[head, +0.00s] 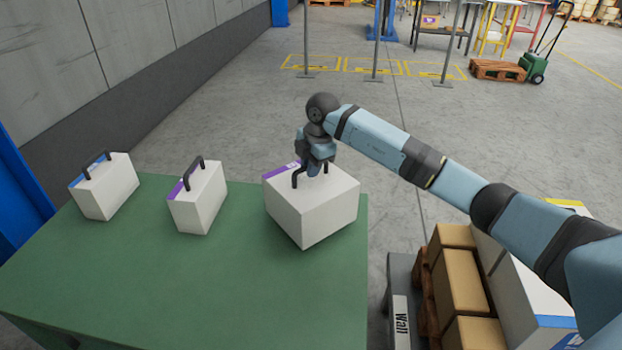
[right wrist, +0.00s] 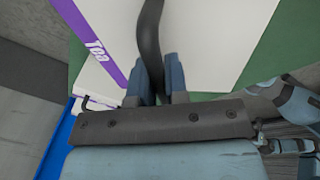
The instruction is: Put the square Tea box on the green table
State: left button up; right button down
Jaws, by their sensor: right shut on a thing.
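The square Tea box (head: 312,209) is a white box with a purple strip and a black handle, at the right end of the green table (head: 190,275). In the right wrist view the Tea box (right wrist: 200,40) shows its purple strip with the word Tea. My right gripper (head: 313,172) is over the box, and in the right wrist view its fingers (right wrist: 160,92) are shut on the black handle. The box appears to be on or just above the table top; I cannot tell if they touch. My left gripper is not in view.
Two slimmer white boxes with handles stand on the table: one with a purple strip (head: 198,200) and one with a blue strip (head: 105,188). Brown cartons (head: 458,285) and white boxes are stacked at the lower right. The table's front middle is clear.

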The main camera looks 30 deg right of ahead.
aim_at(311, 180)
notch_tip(311, 180, down, 3)
jog(key=shift+r, duration=0.15)
jog(key=shift+f+b, duration=0.3)
jog(key=shift+f, duration=0.05)
jog(key=c, duration=1.2)
grip_release()
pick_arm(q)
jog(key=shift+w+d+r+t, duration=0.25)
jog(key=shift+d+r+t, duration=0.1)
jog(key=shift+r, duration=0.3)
pick_arm(e)
jog(key=shift+o, duration=0.4)
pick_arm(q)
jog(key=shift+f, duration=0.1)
